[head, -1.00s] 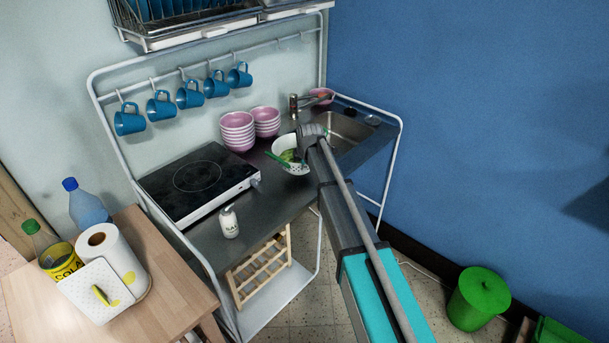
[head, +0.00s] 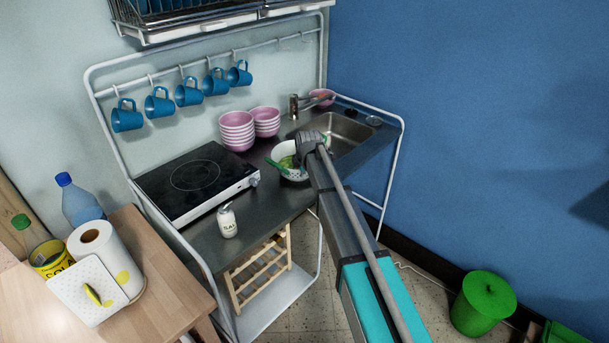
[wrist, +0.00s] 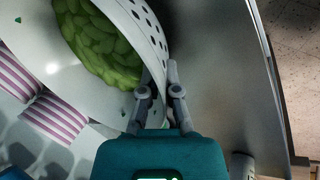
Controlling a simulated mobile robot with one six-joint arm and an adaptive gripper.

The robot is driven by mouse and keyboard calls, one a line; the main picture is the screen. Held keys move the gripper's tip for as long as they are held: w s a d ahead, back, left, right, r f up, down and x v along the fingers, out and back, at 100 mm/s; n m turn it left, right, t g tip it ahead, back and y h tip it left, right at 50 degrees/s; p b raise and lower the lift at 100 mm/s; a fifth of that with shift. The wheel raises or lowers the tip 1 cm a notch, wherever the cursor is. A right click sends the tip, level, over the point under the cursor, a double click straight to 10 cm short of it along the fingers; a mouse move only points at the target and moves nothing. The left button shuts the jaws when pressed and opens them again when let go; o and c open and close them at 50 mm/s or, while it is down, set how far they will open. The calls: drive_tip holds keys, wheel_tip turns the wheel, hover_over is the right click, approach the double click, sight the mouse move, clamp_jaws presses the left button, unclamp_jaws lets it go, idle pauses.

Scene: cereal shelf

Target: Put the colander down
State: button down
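The white colander (head: 285,150), with small holes and green handles, holds a heap of green food. In the head view it is over the steel counter (head: 215,245) between the hob and the sink. The wrist view shows the colander (wrist: 152,30) large, with the green food (wrist: 105,50) inside. My gripper (head: 300,158) is at its right side. In the wrist view my gripper (wrist: 160,78) has one finger inside the colander's wall and one outside, closed on the rim. Whether its base touches the counter cannot be seen.
Stacked pink bowls (head: 238,130) stand behind the colander. The black hob (head: 196,180) is to the left, the sink (head: 345,130) to the right. A white salt shaker (head: 228,220) stands near the front edge. Blue mugs (head: 188,92) hang above.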

drive_tip(key=shift+f, duration=0.1)
drive_tip(key=c, duration=0.8)
unclamp_jaws()
drive_tip(key=shift+r, duration=0.2)
drive_tip(key=p+v, duration=1.1)
drive_tip(key=v, duration=0.1)
drive_tip(key=shift+d, duration=0.1)
idle(0.7)
